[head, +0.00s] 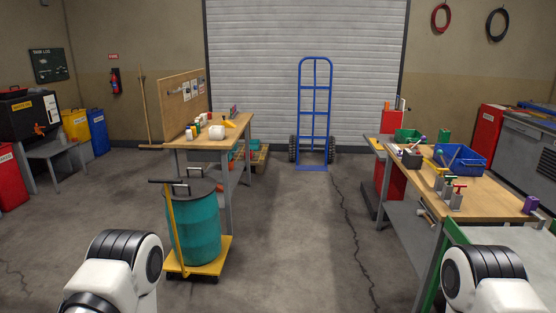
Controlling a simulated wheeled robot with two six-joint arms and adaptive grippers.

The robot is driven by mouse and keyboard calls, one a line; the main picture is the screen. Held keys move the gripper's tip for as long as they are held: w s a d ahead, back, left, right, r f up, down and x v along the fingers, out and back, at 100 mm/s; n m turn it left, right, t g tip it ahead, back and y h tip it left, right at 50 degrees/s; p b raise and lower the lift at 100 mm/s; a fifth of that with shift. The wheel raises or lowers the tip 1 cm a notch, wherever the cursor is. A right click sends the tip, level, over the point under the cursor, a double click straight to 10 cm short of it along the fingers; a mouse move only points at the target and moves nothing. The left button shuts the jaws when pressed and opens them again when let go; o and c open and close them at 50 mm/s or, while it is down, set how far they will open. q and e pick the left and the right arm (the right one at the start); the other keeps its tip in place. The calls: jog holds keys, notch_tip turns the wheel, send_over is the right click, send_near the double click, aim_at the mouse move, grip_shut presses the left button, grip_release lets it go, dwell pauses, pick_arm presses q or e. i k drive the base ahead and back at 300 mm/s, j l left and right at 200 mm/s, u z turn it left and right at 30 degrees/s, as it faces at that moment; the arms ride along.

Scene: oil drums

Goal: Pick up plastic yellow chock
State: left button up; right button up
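I cannot single out the yellow chock for sure. A small yellow wedge-like piece (229,124) lies on the left wooden workbench (205,143), behind a white rounded item. Another small yellow item lies among the things on the right workbench (492,202), too small to identify. Only white and black links of my two arms show, at the bottom left and bottom right. Neither gripper is in view.
A teal drum (195,225) stands on a yellow wheeled dolly (214,258) in front of the left bench. A blue hand truck (315,110) stands by the shutter. A blue bin (462,160) sits on the right bench. The floor between the benches is clear.

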aim_at(227, 123)
jog(key=i, duration=3.25)
